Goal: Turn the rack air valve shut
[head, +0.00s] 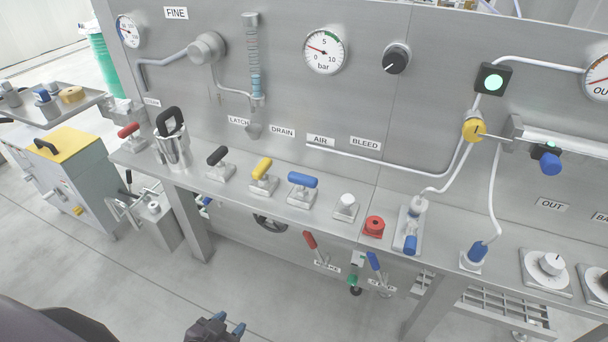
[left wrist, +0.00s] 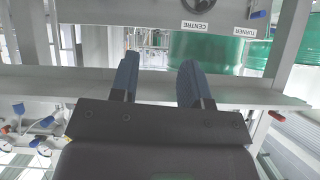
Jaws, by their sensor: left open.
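The AIR label (head: 320,140) is on the steel panel. A blue-handled lever valve (head: 302,182) stands on the ledge below and slightly left of it, its handle lying roughly sideways. I cannot tell for sure that this is the rack air valve. My left gripper (head: 229,323) is low at the bottom edge of the head view, in front of and well below the ledge, touching nothing there. In the left wrist view its two blue fingers (left wrist: 158,78) are apart with nothing between them. My right gripper is not in view.
A yellow lever (head: 261,168) and a black lever (head: 217,155) stand left of the blue one. A white knob (head: 347,201) and a red button (head: 374,226) are to its right. Red and blue levers hang under the ledge (head: 330,226). The floor in front is clear.

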